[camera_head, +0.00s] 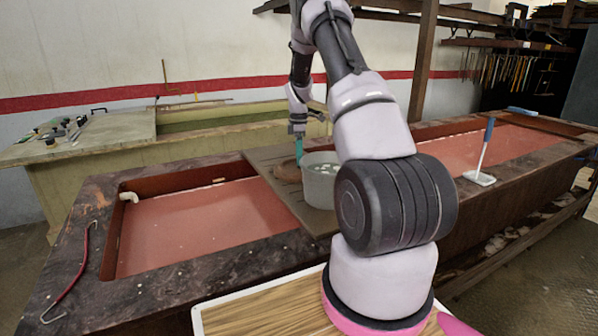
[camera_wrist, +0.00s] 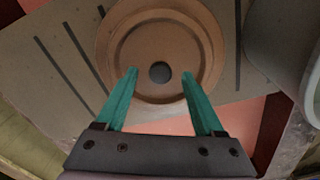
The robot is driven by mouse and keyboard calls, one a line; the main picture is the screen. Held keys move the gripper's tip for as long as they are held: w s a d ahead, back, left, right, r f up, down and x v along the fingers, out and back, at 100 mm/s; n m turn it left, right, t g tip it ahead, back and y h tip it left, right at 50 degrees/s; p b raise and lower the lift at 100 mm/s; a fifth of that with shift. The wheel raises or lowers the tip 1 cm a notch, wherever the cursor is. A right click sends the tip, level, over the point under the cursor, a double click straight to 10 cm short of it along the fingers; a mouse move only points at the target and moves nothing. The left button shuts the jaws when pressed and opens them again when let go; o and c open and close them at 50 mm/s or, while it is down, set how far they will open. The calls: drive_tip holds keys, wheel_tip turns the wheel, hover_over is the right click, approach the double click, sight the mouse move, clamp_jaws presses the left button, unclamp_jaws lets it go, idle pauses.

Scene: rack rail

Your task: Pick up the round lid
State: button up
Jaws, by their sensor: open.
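The round lid (camera_wrist: 125,62) is brown, with a raised rim and a dark round spot at its centre. It lies flat on the grey slotted board in the wrist view. In the head view the lid (camera_head: 286,173) shows partly, to the left of a pale pot. My gripper (camera_wrist: 160,73) has two teal fingers, apart and empty. In the wrist view their tips appear on either side of the dark spot, over the lid; whether they touch it I cannot tell. In the head view my gripper (camera_head: 299,160) points down at the lid.
The pale pot (camera_head: 318,186) stands close to the lid's right; its wall (camera_wrist: 283,35) also shows in the wrist view. The grey board (camera_head: 262,157) spans a red-floored trough.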

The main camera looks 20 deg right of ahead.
drive_tip(key=shift+f, duration=0.5)
clamp_jaws()
idle(1.1)
